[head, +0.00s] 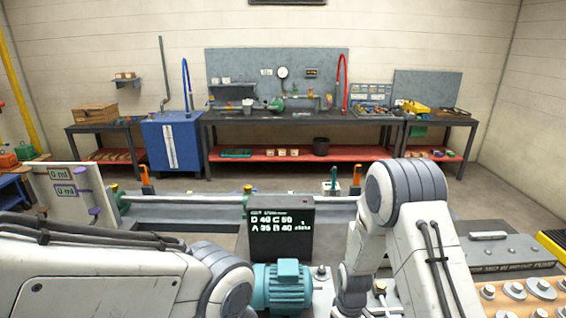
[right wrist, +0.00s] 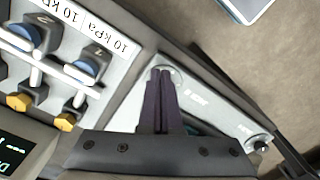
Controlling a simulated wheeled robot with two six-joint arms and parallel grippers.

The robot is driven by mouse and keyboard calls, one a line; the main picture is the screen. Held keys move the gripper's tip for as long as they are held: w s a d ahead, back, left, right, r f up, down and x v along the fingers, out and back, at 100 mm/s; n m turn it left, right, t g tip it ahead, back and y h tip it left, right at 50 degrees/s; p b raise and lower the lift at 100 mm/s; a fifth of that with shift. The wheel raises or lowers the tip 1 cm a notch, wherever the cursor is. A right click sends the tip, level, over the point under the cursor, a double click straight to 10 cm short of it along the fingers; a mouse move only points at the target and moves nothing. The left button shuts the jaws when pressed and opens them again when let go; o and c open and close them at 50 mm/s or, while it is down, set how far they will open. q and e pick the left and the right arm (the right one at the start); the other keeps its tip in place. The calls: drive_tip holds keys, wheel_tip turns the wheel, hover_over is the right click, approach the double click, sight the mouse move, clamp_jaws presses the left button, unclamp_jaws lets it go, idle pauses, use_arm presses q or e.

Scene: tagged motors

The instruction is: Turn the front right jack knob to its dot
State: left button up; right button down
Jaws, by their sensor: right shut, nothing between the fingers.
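A teal motor (head: 283,287) sits at the bottom centre of the head view, beside my right arm. In the right wrist view my right gripper (right wrist: 162,72) is shut and empty. Its dark fingertips point at a pale round part (right wrist: 177,74) at one end of a light grey plate (right wrist: 205,105). That part may be a jack knob, but the fingers partly cover it, and I see no dot. I cannot tell whether they touch. A small black knob (right wrist: 259,144) is at the plate's other end. My left gripper is outside the view.
A black display (head: 282,228) with letters and numbers stands behind the motor. Blue-capped valves (right wrist: 88,68) with yellow knobs (right wrist: 65,121) sit close to the right gripper. A wooden block with metal discs (head: 530,290) is at the right. Workbenches (head: 290,116) line the far wall.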

use_arm(q)
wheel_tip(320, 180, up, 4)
drive_tip(key=p, duration=0.3)
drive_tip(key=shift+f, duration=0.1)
use_arm(e)
wheel_tip(320, 180, up, 5)
drive_tip(key=shift+s+f, duration=0.1)
drive_tip(key=shift+f, duration=0.05)
drive_tip(key=s+a+r+b, duration=0.2)
drive_tip(key=s+a+r, duration=0.25)
drive_tip(key=r, duration=0.25)
drive_tip(key=s+a+r+b, duration=0.1)
drive_tip(key=s+a+r, duration=0.3)
drive_tip(key=a+r, duration=0.15)
drive_tip(key=s+a+r+n+y+b, duration=0.1)
drive_tip(key=s+r, duration=0.3)
drive_tip(key=s, duration=0.3)
drive_tip(key=s+r+b, duration=0.1)
drive_tip(key=s+r, duration=0.2)
drive_tip(key=s, duration=0.4)
use_arm(q)
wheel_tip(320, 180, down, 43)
drive_tip(key=b, duration=3.7)
drive_tip(key=shift+b, duration=0.4)
use_arm(e)
wheel_tip(320, 180, down, 38)
drive_tip(key=shift+r, duration=0.2)
